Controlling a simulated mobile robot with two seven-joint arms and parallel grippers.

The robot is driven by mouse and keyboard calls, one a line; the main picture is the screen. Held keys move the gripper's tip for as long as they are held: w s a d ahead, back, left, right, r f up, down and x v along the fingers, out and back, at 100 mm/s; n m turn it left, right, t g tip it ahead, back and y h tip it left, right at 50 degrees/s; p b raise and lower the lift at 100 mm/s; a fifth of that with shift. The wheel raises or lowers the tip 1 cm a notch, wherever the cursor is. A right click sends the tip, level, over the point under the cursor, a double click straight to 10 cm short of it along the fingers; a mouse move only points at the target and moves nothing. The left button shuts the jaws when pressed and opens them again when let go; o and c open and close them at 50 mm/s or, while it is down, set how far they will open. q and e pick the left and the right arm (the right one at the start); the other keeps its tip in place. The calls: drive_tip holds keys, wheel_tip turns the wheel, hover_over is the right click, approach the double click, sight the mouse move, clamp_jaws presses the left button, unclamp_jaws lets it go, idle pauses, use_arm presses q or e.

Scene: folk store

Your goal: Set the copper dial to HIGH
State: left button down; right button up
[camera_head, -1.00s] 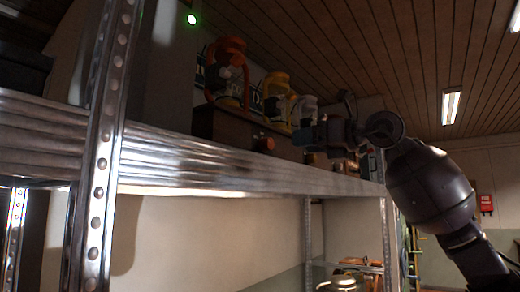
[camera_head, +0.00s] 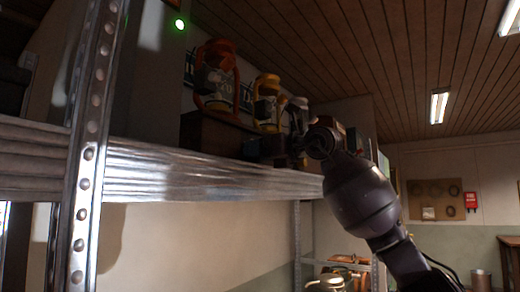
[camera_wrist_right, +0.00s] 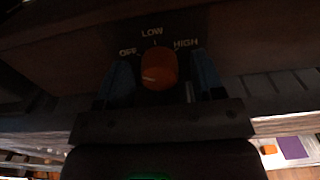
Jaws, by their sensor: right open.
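The copper dial (camera_wrist_right: 158,68) sits on a dark panel in the right wrist view. The labels OFF, LOW and HIGH are around its upper side, left to right. A pale mark shows at the lower left of the dial's face. My right gripper (camera_wrist_right: 162,76) is open, with one blue finger on each side of the dial. Small gaps seem to remain; contact is not clear. In the head view my right gripper (camera_head: 262,149) is at the front of the dark wooden box (camera_head: 205,135) and hides the dial. My left gripper is not in view.
The box stands on a metal shelf (camera_head: 200,175). A riveted upright post (camera_head: 90,150) rises at the left. Open room lies to the right.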

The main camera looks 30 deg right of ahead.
drive_tip(key=c, duration=0.9)
